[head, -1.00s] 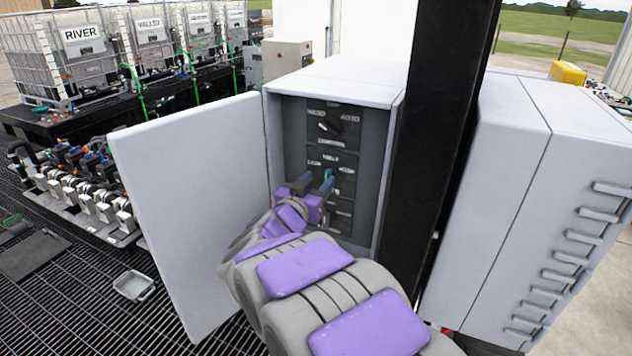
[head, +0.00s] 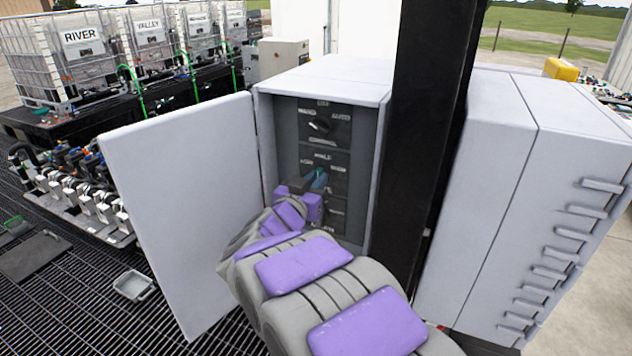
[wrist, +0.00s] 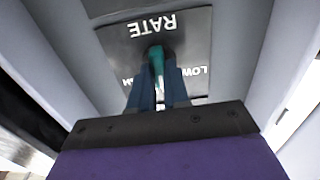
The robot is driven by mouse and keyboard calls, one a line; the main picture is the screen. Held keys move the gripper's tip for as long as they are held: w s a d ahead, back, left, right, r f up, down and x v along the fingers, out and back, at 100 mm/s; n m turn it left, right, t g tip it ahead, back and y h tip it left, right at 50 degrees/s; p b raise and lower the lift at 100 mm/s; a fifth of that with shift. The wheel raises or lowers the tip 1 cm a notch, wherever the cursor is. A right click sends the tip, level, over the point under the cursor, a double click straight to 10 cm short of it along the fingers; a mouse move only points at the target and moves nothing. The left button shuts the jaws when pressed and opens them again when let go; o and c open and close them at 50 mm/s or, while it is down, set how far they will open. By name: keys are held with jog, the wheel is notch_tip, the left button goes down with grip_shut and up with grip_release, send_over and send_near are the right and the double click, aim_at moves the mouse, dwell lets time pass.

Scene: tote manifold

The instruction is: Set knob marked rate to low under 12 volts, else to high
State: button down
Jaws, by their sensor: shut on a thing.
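The rate knob (wrist: 156,58) is teal and sits on a dark plate marked RATE (wrist: 125,36) in the wrist view, where the lettering is upside down. LOW reads to the right of the knob; the word on the left is partly hidden and ends in GH. My gripper (wrist: 158,88) has blue fingers on both sides of the knob and is shut on it. In the head view my gripper (head: 316,181) is at the middle plate inside the open cabinet (head: 330,77). The knob's pointing direction is unclear. I see no legible voltage reading.
An upper plate (head: 336,114) holds a black selector knob (head: 319,125). A lower plate (head: 337,214) is partly hidden by my arm. The open cabinet door (head: 180,210) stands left of my arm. A black post (head: 425,150) stands close on the right.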

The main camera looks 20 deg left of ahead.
jog(key=shift+f, duration=0.1)
jog(key=m+b, duration=0.3)
jog(key=m, duration=0.1)
jog(key=m+b, duration=0.6)
jog(key=m, duration=0.1)
jog(key=shift+d+f+m, duration=0.1)
jog(key=shift+f+m, duration=0.2)
dwell(0.6)
jog(key=c, duration=1.1)
grip_release()
jog(key=shift+r, duration=0.2)
jog(key=shift+s, duration=0.1)
jog(key=s+a+b, duration=0.1)
jog(key=s, duration=1.6)
jog(key=shift+a, duration=0.3)
